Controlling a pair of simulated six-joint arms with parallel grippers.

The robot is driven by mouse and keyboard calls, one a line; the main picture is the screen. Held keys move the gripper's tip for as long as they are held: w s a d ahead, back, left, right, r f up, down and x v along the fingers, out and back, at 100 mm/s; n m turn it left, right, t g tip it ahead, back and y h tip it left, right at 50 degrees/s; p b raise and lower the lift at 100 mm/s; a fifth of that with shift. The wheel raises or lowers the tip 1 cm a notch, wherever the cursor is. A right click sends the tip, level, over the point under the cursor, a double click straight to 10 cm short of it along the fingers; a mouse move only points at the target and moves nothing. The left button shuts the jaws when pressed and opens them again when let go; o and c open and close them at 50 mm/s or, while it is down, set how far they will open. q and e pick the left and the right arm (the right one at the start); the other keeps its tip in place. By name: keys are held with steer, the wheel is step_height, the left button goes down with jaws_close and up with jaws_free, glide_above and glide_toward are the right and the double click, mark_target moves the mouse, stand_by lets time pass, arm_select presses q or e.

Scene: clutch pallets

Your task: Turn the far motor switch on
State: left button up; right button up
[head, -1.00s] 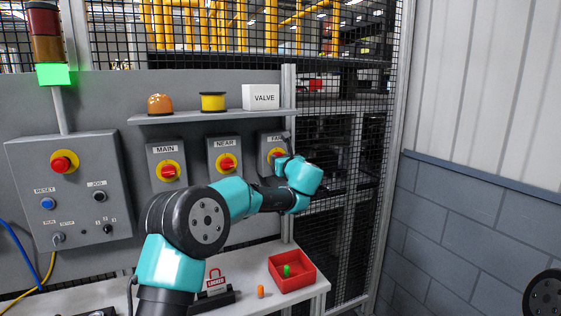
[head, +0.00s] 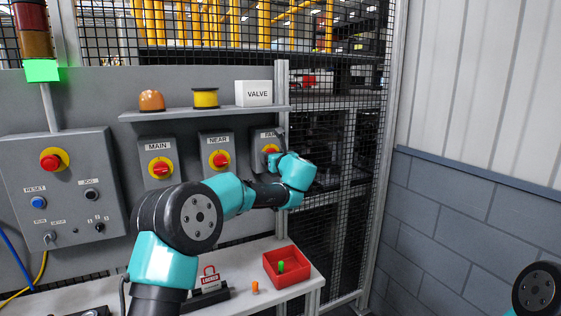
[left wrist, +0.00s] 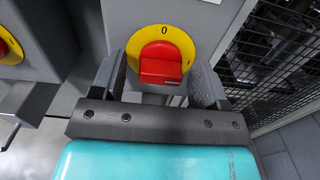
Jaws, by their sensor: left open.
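The far motor switch (head: 270,149) is a red knob on a yellow disc on a grey box labelled FAR, partly hidden by my left arm in the head view. In the left wrist view its red knob (left wrist: 161,64) lies between the fingers of my left gripper (left wrist: 160,80), with a 0 mark above it on the yellow disc. The left gripper is open, one finger on each side of the knob. My right gripper is not in view.
The NEAR switch (head: 219,160) and MAIN switch (head: 160,169) are to the left. A shelf (head: 205,114) above holds a VALVE box (head: 253,93). A red tray (head: 294,273) and a lockout item (head: 209,281) rest on the bench below. Wire mesh fencing stands at the right.

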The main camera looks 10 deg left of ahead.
arm_select(q)
steer(key=v, duration=1.7)
steer(key=shift+s, duration=0.15)
